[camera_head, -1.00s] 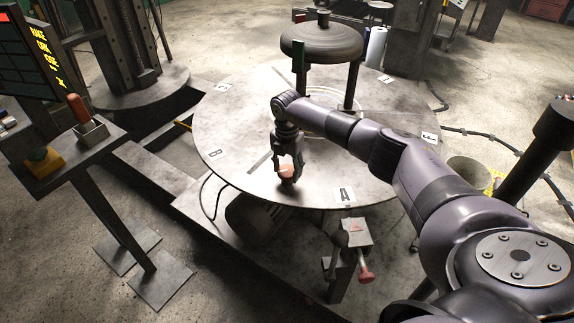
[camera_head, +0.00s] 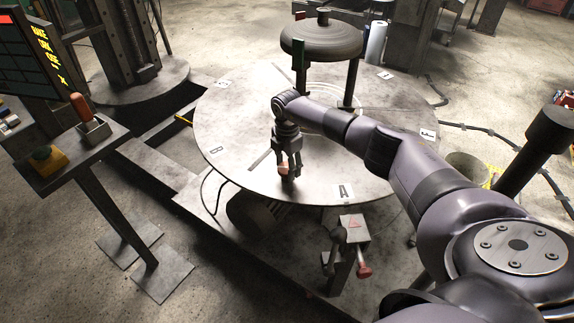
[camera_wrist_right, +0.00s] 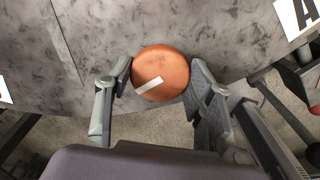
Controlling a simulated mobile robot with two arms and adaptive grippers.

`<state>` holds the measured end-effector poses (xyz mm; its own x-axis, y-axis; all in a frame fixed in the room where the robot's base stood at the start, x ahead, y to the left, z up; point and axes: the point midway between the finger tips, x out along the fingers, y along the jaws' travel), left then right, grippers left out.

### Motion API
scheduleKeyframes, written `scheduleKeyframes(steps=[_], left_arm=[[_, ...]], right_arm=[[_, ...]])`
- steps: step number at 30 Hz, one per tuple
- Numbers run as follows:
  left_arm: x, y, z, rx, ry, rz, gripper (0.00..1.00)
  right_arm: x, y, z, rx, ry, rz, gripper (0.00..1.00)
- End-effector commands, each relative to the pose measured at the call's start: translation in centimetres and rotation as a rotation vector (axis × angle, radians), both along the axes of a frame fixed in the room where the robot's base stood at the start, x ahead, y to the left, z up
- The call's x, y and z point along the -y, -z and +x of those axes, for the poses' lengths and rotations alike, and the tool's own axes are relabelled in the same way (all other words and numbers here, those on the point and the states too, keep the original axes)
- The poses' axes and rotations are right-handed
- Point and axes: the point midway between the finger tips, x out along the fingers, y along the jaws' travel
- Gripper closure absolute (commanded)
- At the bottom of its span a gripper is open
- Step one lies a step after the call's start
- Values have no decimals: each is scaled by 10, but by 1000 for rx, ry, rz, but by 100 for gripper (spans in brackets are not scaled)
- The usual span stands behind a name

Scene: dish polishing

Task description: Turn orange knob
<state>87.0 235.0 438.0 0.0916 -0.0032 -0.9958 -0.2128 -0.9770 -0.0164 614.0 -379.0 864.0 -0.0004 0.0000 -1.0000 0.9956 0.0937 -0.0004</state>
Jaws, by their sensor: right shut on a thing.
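The orange knob (camera_head: 284,169) is at the near edge of the round metal table, mostly hidden by my gripper in the head view. In the right wrist view the orange knob (camera_wrist_right: 160,80) shows as a round orange disc with a short white mark, slightly tilted. My right gripper (camera_head: 287,171) points down at it from above. In the wrist view the right gripper (camera_wrist_right: 160,88) has one finger on each side of the knob, closed on it. My left gripper is in neither view.
The round table (camera_head: 235,125) carries letter labels and a heavy disc (camera_head: 322,38) on posts. A stand at the left holds an orange-handled lever (camera_head: 80,106) and a yellow button box (camera_head: 47,160). A red-handled box (camera_head: 352,228) stands below the near table edge.

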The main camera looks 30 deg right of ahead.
Motion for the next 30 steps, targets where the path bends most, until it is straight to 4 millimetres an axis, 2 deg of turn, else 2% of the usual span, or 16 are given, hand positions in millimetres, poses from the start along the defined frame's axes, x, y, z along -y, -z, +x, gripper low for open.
scheduleKeyframes(steps=[5,6,15,25,30], left_arm=[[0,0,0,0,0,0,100],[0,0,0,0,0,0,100],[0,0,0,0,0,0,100],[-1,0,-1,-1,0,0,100],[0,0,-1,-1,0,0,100]], right_arm=[[0,-1,1,3,1,0,79],[0,-1,1,3,0,0,50],[0,0,0,1,-1,0,31],[0,-3,0,1,-2,0,31],[1,-24,1,5,-2,-1,31]])
